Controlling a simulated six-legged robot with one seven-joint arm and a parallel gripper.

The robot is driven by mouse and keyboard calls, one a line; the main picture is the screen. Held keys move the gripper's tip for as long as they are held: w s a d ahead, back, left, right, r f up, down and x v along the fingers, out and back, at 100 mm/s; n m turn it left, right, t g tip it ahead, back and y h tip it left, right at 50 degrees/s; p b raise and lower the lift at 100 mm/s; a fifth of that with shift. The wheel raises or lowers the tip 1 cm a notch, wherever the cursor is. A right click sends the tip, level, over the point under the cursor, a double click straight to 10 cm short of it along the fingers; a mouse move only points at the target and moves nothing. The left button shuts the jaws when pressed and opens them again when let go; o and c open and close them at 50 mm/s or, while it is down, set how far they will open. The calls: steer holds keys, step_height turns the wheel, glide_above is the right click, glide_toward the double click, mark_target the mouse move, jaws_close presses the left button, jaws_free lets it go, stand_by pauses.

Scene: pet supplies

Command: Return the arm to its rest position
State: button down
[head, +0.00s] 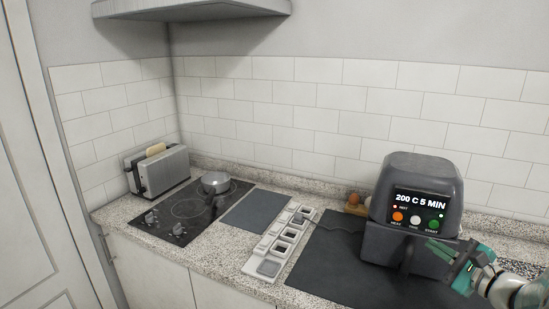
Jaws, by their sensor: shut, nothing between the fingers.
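My gripper (447,257) is at the lower right of the head view, on the end of my arm. It is shut and holds nothing. It is in front of the lower right part of a dark grey air fryer (373,242), close to the handle side. I cannot tell whether it touches the fryer. The fryer's display (419,203) reads "200 C 5 MIN", with orange, white and green buttons below it.
The fryer stands on a dark mat (330,270). A shelf (190,10) hangs above.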

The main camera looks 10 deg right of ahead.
steer(key=s+a+f+n+g+y, duration=0.15)
steer(key=a+n+g, duration=0.35)
steer(key=a, duration=0.7)
steer(key=s+a+n+g+y, duration=0.2)
steer(key=a+n+g, duration=0.3)
steer(key=a, duration=0.6)
steer(key=s+a+n+h, duration=0.7)
steer(key=s+n, duration=0.4)
steer(key=n, duration=0.2)
steer(key=shift+r+g+h, duration=0.3)
steer(key=shift+g+h, duration=0.05)
steer(key=shift+g, duration=0.05)
